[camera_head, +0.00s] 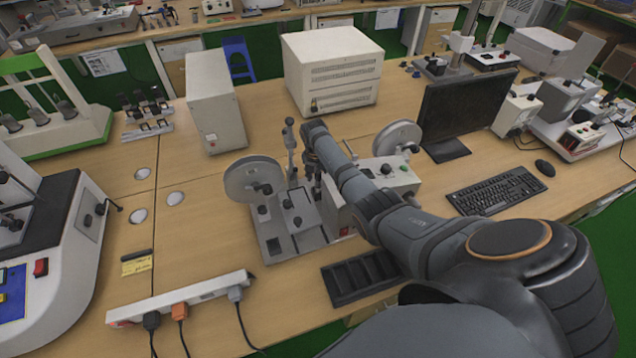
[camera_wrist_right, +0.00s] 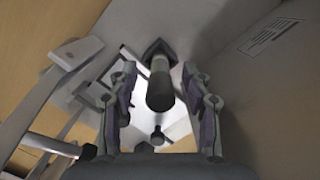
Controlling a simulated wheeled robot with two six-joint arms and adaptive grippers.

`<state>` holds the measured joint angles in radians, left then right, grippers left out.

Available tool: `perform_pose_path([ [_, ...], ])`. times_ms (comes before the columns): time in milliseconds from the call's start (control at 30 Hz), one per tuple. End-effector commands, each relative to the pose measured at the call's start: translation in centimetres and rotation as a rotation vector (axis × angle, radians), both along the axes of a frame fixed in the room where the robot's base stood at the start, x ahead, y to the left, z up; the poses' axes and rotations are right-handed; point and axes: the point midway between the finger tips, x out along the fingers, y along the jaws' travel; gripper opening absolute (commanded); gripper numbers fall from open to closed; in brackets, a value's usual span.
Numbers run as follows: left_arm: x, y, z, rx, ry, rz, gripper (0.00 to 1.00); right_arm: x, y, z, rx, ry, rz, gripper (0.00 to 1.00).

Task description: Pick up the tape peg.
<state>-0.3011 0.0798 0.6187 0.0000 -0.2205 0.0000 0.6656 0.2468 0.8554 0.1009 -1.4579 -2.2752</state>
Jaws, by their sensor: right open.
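In the right wrist view, a dark, round-ended peg (camera_wrist_right: 160,92), which looks like the tape peg, stands out from a dark-edged base towards the camera. My right gripper (camera_wrist_right: 160,76) is open, with one finger on each side of the peg and visible gaps between. In the head view, my right gripper (camera_head: 311,178) points down among the parts of the two-reel test machine (camera_head: 275,246). The arm and gripper hide part of that machine, and I cannot make out the peg there. My left gripper is not in view.
Reels (camera_head: 254,179) flank the gripper on the machine. A lever post (camera_head: 291,146) stands close to it. A black slotted tray (camera_head: 343,281) and a power strip (camera_head: 180,299) lie in front. A monitor (camera_head: 462,105) stands to the right. Bare table lies left of the machine.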

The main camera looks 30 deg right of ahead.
Motion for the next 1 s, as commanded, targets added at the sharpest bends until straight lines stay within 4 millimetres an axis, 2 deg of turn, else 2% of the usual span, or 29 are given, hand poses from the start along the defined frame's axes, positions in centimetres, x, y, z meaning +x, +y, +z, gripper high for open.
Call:
perform_pose_path([
  [67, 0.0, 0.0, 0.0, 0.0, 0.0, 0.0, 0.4, 0.0, 0.0, 0.0, 0.0, 0.0, 0.0, 0.49],
  [433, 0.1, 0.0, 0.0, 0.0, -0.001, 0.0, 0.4, 0.0, 0.0, 0.0, 0.0, 0.0, 0.0, 0.0],
  [767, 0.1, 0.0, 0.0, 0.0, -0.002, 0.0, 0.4, 0.1, 0.0, 0.3, 0.0, -0.002, 0.0, 0.0],
  [867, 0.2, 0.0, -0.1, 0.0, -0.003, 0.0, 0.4, 0.1, 0.0, 1.7, 0.0, -0.005, -0.001, 0.0],
  [1000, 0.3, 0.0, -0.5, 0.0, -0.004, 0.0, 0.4, 0.1, 0.0, 4.9, -0.001, -0.005, 0.0, 0.0],
])
